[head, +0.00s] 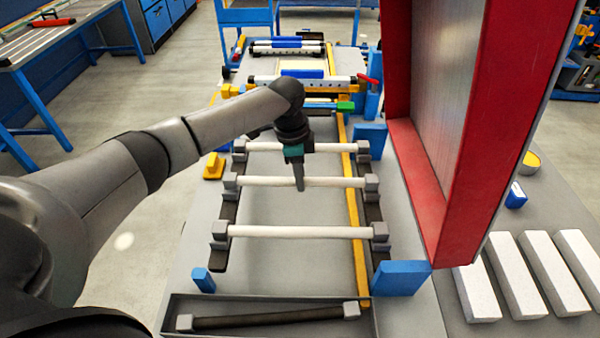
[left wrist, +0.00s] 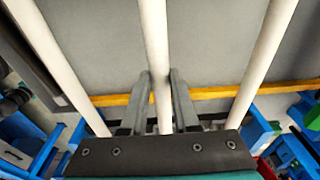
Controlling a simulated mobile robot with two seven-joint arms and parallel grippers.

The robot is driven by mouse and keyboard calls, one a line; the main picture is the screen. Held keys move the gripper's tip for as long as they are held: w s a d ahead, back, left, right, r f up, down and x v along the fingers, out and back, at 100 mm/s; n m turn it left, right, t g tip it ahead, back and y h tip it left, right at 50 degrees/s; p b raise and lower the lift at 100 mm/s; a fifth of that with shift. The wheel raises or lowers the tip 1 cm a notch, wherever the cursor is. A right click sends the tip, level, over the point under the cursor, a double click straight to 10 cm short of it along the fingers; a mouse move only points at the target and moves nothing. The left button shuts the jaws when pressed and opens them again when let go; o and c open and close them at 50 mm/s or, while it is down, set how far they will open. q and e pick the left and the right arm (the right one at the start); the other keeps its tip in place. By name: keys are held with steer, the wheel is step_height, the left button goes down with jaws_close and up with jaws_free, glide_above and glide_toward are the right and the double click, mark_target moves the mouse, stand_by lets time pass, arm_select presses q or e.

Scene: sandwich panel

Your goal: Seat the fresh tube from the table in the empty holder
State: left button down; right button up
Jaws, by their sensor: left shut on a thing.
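Three white tubes lie across the grey panel: a far tube (head: 330,147), a middle tube (head: 335,182) and a near tube (head: 300,231). Each spans a pair of grey end holders; the middle pair has a left holder (head: 230,182) and a right holder (head: 371,183). No empty holder pair shows. My left gripper (head: 299,184) is shut on the middle tube near its centre, pointing down. In the left wrist view its fingers (left wrist: 160,78) stand on either side of the middle tube (left wrist: 154,30). How deep its ends sit is unclear. My right gripper is not in view.
A dark tube (head: 270,318) with grey ends lies in a shallow tray (head: 250,298) in front. A tall red-framed panel (head: 470,110) stands close on the right. White blocks (head: 512,275) lie at lower right. Blue blocks (head: 400,278) and a yellow strip (head: 357,245) edge the panel.

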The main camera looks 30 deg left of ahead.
arm_select(q)
steer(key=shift+p, duration=0.45)
stand_by(0.6)
steer(key=shift+f, duration=0.35)
stand_by(0.5)
steer(key=c, duration=0.6)
jaws_free()
